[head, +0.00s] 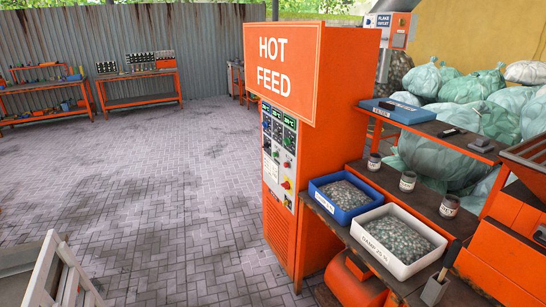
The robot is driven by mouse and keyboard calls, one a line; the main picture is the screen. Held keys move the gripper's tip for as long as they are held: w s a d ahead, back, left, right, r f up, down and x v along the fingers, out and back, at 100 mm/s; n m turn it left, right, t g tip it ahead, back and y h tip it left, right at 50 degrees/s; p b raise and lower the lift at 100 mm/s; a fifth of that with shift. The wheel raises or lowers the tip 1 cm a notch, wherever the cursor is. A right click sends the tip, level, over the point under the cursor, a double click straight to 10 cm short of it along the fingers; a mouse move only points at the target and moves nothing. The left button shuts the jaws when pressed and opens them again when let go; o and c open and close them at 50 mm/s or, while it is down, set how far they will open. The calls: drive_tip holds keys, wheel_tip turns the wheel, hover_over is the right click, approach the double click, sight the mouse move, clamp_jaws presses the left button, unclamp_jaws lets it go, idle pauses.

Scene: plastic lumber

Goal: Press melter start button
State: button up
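The tall orange machine (345,75) with a "HOT FEED" sign stands right of centre. Its narrow control panel (278,160) is on the left-facing side and shows at a slant. The panel has several small lit green displays at the top, rows of dark knobs, small coloured buttons and a red switch (286,184) on yellow low down. The labels are too small to read, so I cannot tell which button is the melter start. My gripper is not in view.
A bench at the right of the machine holds a blue bin (333,208) and a white bin (372,257) of flakes, with several jars. A pale slatted object (62,278) stands at the lower left. The paved floor (150,190) left of the machine is clear.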

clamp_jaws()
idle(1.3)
